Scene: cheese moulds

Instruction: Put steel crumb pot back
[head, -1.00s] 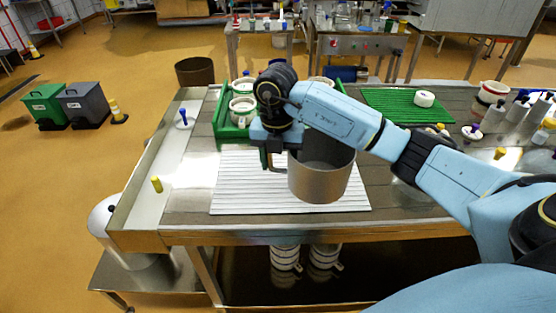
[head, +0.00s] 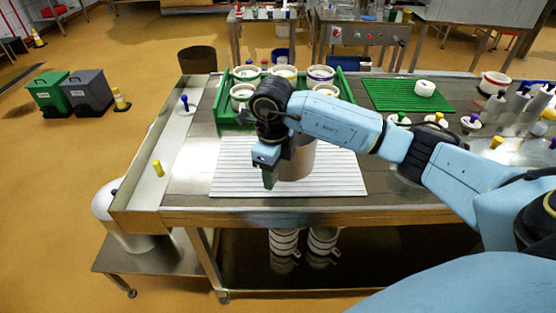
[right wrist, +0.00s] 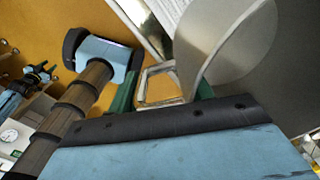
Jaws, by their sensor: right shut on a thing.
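The steel crumb pot (head: 300,163) is a grey open cylinder over the white slatted mat (head: 340,182) on the bench. My right gripper (head: 268,176) is at its left side, and my arm hides its upper part. In the right wrist view the green fingers (right wrist: 163,97) are shut on the pot's looped handle (right wrist: 160,72); the pot wall (right wrist: 235,42) rises beside them. I cannot tell whether the pot's base touches the mat. My left gripper is not in the head view; a small blue and black part of mine at the wrist view's left edge is too unclear to read.
A green crate (head: 222,112) with several white moulds stands behind the mat. A green ribbed mat (head: 385,97) with a white piece is at the back right. Stoppers and bottles crowd the right end. A yellow stopper (head: 158,168) stands on the left ledge.

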